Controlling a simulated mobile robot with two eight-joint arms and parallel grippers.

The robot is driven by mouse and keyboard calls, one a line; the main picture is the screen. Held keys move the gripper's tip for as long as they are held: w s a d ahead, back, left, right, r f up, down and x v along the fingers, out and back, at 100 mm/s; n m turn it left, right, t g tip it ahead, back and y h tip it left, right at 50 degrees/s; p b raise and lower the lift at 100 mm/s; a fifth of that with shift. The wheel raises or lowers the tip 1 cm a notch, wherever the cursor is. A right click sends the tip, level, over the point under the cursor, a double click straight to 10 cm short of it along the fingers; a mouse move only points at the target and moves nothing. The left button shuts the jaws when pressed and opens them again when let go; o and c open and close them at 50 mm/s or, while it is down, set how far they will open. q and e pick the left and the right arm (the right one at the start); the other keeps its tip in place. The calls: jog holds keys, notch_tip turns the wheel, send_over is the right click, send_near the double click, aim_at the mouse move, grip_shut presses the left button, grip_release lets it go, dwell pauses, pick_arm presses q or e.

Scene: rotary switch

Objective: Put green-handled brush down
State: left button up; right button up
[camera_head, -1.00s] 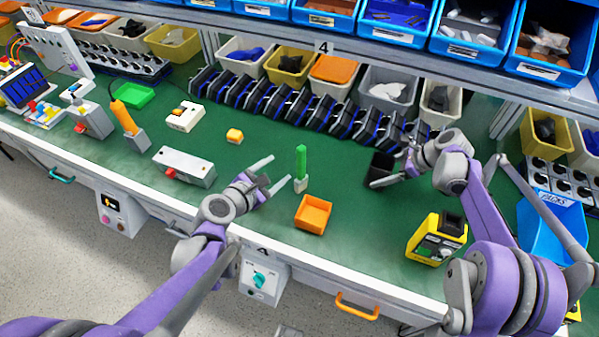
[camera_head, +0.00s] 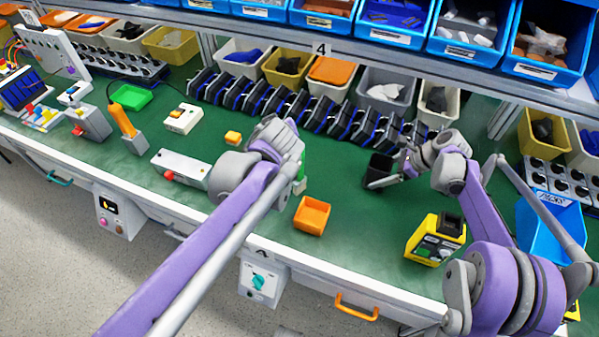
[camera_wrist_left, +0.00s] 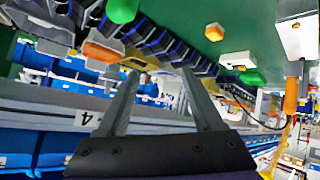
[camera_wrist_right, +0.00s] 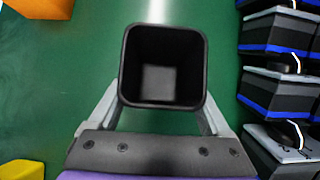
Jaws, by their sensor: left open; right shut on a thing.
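The green-handled brush is mostly hidden behind my left arm in the head view; a small part of its pale lower end (camera_head: 299,187) shows beside the arm. A green block end, probably its handle (camera_wrist_left: 122,10), shows at the top edge of the left wrist view. My left gripper (camera_wrist_left: 158,78) is open, with nothing between its fingers, which point toward the shelf bins. In the head view its fingers are hidden by the hand. My right gripper (camera_head: 386,181) is shut on a black square cup (camera_wrist_right: 164,68), which also shows in the head view (camera_head: 379,168). The cup looks empty.
An orange tray (camera_head: 311,214) stands near the front edge. A yellow device (camera_head: 436,238) stands at right, a grey box with a red button (camera_head: 182,166) at left. A small orange block (camera_head: 233,137) lies behind. A row of black-and-blue holders (camera_head: 300,112) lines the back.

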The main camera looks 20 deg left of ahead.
pick_arm(q)
jog(key=w+d+r+m+t+y, duration=0.2)
jog(key=w+r+m, duration=0.15)
jog(key=r, duration=0.45)
jog(key=w+d+r+m+t+y, duration=0.1)
jog(key=w+r+m+t+y, duration=0.1)
jog(key=r+m, duration=0.4)
jog(key=n+g+y, duration=0.6)
jog(key=n+y, duration=0.2)
jog(key=n, duration=0.5)
send_near(302, 163)
jog(key=x, duration=0.4)
jog(key=shift+a+r+n+g, duration=0.25)
jog(key=shift+a+g, duration=0.05)
jog(key=x, duration=0.6)
jog(key=shift+w+a+f, duration=0.15)
jog(key=shift+w+f, duration=0.05)
jog(key=shift+w, duration=0.1)
grip_shut()
